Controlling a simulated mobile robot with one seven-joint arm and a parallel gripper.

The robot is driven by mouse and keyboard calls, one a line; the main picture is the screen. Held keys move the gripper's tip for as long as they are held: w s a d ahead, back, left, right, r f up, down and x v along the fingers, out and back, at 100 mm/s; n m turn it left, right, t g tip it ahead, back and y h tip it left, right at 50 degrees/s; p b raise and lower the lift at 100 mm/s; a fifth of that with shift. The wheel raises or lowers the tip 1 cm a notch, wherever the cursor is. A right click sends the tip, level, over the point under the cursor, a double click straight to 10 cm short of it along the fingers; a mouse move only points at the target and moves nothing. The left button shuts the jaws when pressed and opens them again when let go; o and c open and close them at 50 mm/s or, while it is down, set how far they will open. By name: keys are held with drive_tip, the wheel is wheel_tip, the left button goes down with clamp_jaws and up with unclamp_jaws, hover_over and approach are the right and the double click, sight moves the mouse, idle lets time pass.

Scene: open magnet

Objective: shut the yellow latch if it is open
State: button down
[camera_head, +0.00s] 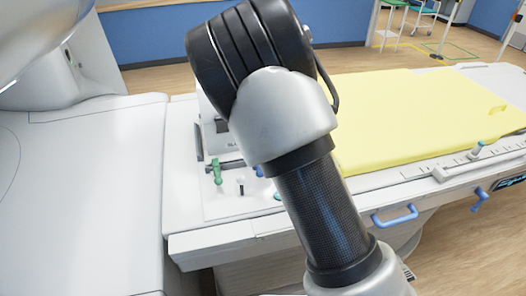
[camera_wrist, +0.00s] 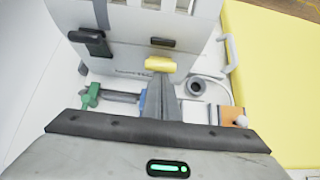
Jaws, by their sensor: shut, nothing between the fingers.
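The yellow latch (camera_wrist: 160,64) shows in the wrist view as a small yellow piece at the foot of an upright white panel, below a dark slot. My gripper (camera_wrist: 168,77) is shut and empty. Its fingertips overlap the lower right edge of the yellow piece in the picture; I cannot tell whether they touch it. I cannot tell from its pose whether the latch is open or shut. In the head view my arm hides the latch and the gripper.
A green lever (camera_wrist: 91,96) and a black handle (camera_wrist: 90,42) stand to the left. A dark round socket (camera_wrist: 195,86) and an orange block (camera_wrist: 231,116) are to the right. In the head view a yellow mattress (camera_head: 425,115) lies right of my arm.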

drive_tip(key=shift+w+a+r, duration=0.1)
drive_tip(key=shift+w+r, duration=0.1)
drive_tip(key=shift+r, duration=0.2)
drive_tip(key=shift+r+p, duration=0.45)
drive_tip(key=shift+r, duration=0.25)
